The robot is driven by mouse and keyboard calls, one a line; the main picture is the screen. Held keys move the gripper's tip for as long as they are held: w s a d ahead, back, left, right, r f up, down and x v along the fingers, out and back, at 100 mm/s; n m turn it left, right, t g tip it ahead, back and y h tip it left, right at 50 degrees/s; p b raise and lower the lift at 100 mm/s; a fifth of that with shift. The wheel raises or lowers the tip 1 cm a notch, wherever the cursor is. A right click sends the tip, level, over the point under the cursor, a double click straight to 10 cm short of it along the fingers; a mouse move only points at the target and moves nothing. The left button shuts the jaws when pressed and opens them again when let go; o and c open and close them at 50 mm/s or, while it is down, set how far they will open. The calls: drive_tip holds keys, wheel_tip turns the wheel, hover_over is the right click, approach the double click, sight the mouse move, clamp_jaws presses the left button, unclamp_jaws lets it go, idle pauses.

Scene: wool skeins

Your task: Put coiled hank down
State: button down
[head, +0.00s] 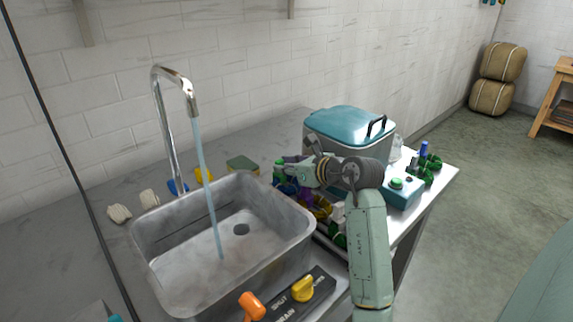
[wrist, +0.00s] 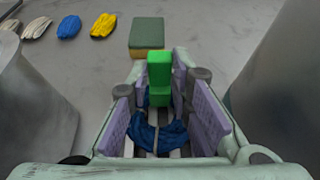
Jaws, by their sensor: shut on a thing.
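My gripper (head: 287,168) reaches left over the counter between the sink and the teal-lidded box. In the wrist view my gripper (wrist: 160,84) has its purple-padded fingers on both sides of a dark blue coiled hank (wrist: 158,134), and it is shut on it. A bright green block (wrist: 159,72) stands at the far end of the hank, between the fingertips; I cannot tell whether it is attached. In the head view the hank is mostly hidden by the gripper. Other hanks lie in a row behind the sink: white (head: 119,213), white (head: 149,199), blue (head: 178,187) and yellow (head: 203,175).
The metal sink (head: 160,262) is left of my arm, with water running from the tap (head: 175,75). A green and yellow sponge (head: 242,164) lies behind it. The teal-lidded box (head: 348,124) stands right. Several coloured items crowd the counter under my arm. Counter beyond the sponge is bare.

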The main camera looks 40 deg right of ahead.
drive_tip(key=shift+f, duration=0.1)
drive_tip(key=shift+f+b, duration=0.15)
drive_tip(key=shift+b, duration=0.15)
drive_tip(key=c, duration=1.5)
unclamp_jaws()
drive_tip(key=shift+o, duration=0.2)
drive_tip(key=shift+r+p, duration=0.35)
drive_tip(key=shift+s+d+b, duration=0.1)
drive_tip(key=shift+s+b, duration=0.25)
drive_tip(key=b+v, duration=0.3)
drive_tip(key=v, duration=0.8)
drive_tip(key=shift+s+r, duration=0.1)
drive_tip(key=shift+s, duration=0.05)
